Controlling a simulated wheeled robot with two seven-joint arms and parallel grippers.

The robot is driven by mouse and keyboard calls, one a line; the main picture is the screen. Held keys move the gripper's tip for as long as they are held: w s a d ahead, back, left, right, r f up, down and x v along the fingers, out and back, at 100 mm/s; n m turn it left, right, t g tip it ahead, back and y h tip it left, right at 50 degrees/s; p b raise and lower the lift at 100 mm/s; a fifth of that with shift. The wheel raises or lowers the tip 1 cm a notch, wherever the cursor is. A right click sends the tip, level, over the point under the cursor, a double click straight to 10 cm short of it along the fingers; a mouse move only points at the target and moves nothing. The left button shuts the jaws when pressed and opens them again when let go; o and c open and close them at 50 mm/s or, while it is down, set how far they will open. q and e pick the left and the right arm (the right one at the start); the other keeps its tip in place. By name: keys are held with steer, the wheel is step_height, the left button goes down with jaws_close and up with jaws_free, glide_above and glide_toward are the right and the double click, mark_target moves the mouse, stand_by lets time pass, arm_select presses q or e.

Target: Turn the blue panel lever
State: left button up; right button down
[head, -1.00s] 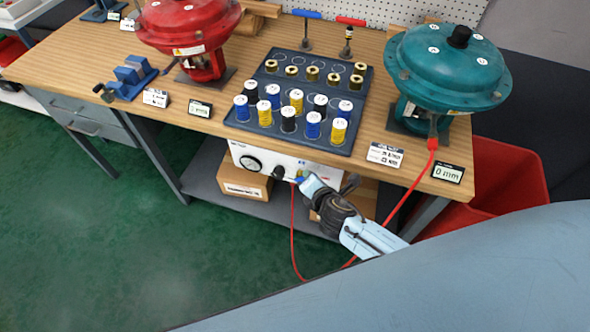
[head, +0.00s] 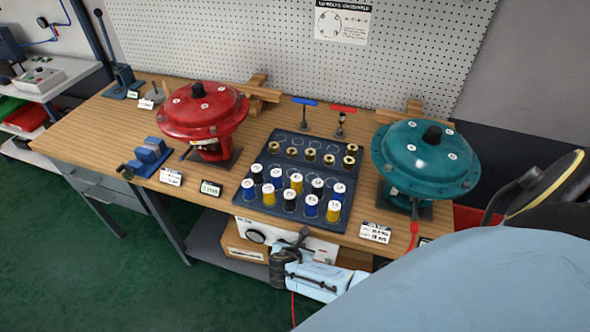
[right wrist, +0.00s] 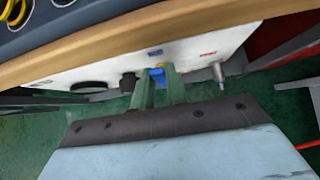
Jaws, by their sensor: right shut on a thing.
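The white panel box (head: 318,247) sits under the bench's front edge, and its front fills the middle of the right wrist view (right wrist: 205,55). The small blue lever (right wrist: 157,71) is on that front, between a black knob and a metal fitting. My right gripper (right wrist: 158,84) has its two fingers closed on either side of the lever, with its blue part showing between the tips. In the head view my right gripper (head: 300,246) is at the panel front and hides the lever. My left gripper is in no view.
The wooden bench (head: 330,231) overhangs the panel. On it stand a dark tray (head: 333,172) of spools, a red actuator (head: 200,112) and a teal actuator (head: 425,160). A red hose (head: 413,232) hangs from the teal one. Green floor lies open at left.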

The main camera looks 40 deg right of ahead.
steer(key=shift+w, duration=0.1)
stand_by(0.6)
steer(key=c, duration=1.4)
jaws_free()
steer(key=shift+a, duration=0.1)
steer(key=shift+a, duration=0.1)
steer(key=p+v, duration=0.4)
steer(key=v, duration=0.9)
steer(key=shift+w+a+p, duration=0.2)
steer(key=shift+p, duration=0.1)
steer(key=shift+r, duration=0.1)
